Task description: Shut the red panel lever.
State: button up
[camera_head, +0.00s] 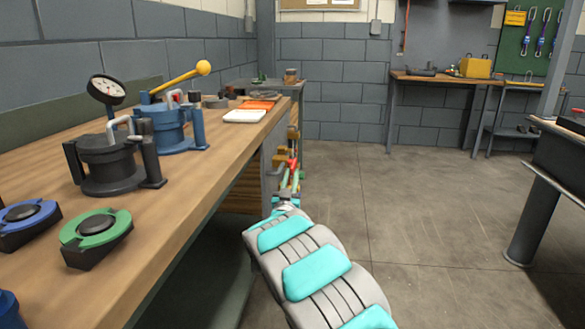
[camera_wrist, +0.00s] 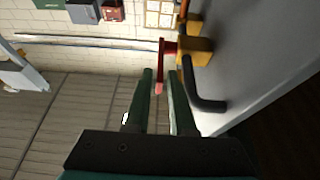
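The red panel lever (camera_wrist: 161,70) shows in the wrist view. It is a short red bar hanging from a red hub beside orange-yellow blocks on a grey panel (camera_wrist: 232,65). My gripper (camera_wrist: 161,73) is open, with its two dark green fingers apart. The lever's lower end shows between the fingers, with a visible gap on either side; I cannot tell whether it touches either one. In the head view, the red lever (camera_head: 292,163) is small beyond the bench corner, at the tips of my gripper (camera_head: 291,172).
A bent dark handle (camera_wrist: 205,100) sits close to the right finger on the panel. The workbench (camera_head: 185,200) on the left carries clamps, a gauge and a blue pot with a yellow-knobbed lever (camera_head: 182,78). The floor (camera_head: 430,215) at right is clear.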

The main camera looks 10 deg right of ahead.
aim_at(294, 162)
jog(key=shift+x, duration=1.8)
grip_shut()
